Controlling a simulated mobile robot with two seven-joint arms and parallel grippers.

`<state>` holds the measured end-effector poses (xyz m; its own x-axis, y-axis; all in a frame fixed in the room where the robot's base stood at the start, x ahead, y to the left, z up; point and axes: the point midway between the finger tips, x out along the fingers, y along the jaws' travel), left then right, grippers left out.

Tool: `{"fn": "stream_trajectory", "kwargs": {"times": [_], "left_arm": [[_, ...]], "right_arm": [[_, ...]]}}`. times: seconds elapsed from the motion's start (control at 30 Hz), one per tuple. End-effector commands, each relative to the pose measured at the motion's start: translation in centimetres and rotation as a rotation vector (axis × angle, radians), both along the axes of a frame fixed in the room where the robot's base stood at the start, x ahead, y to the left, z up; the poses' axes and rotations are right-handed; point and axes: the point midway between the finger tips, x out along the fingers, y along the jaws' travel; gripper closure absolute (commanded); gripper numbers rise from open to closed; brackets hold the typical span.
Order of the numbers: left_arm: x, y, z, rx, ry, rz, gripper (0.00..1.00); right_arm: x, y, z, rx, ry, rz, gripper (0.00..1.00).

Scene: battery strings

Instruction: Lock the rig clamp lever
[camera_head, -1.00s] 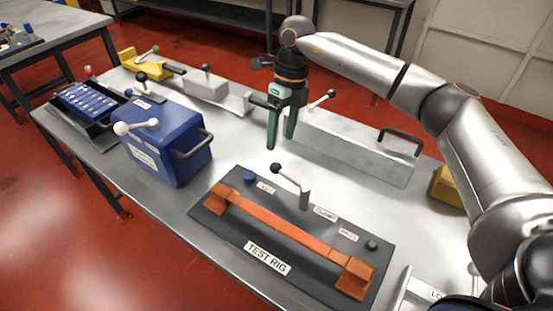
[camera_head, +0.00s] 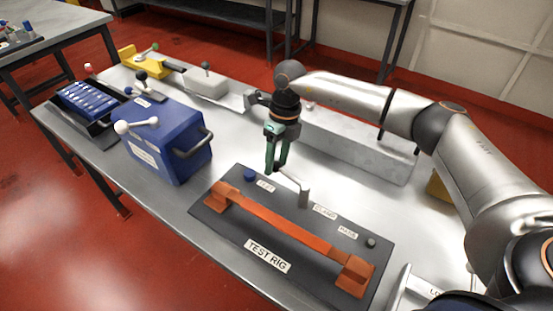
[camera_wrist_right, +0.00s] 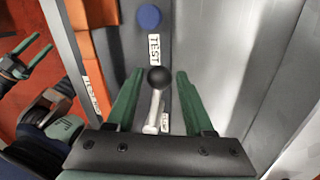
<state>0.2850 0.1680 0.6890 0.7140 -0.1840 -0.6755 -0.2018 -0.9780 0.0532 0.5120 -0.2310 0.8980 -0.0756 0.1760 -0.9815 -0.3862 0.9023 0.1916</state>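The test rig (camera_head: 225,222) is a dark plate with orange end blocks and an orange bar. Its clamp lever (camera_head: 303,195) is a silver post with a tilted arm beside the CLAMP label. My right gripper (camera_head: 276,166) has green fingers and points down at the lever. In the wrist view it (camera_wrist_right: 158,82) is open, with the knob between its fingers and visible gaps on both sides. My left gripper (camera_wrist_right: 32,52) shows open, away from the rig.
A blue button (camera_head: 250,175) and a small dark knob (camera_head: 371,242) sit on the rig plate. A blue box (camera_head: 165,150) with a handle stands to the left. A long grey metal block (camera_head: 350,148) lies behind the rig. Bare table lies between box and rig.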

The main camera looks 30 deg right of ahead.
Motion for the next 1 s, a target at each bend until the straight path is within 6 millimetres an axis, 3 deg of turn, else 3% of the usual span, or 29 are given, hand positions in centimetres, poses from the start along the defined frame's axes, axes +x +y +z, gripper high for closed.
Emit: {"fn": "stream_trajectory", "kwargs": {"times": [0.07, 0.43, 1.0], "left_arm": [[0.02, -0.01, 0.02, 0.000, -0.001, 0.000, 0.39], [0.04, -0.03, 0.05, -0.001, -0.002, -0.001, 0.39], [0.09, -0.02, 0.09, 0.000, -0.003, -0.001, 0.39]], "right_arm": [[0.00, 0.02, 0.02, 0.000, 0.000, 0.000, 0.57], [0.01, 0.02, 0.04, 0.000, 0.000, 0.000, 0.99], [0.03, 0.02, 0.07, 0.000, -0.001, 0.000, 1.00]]}}
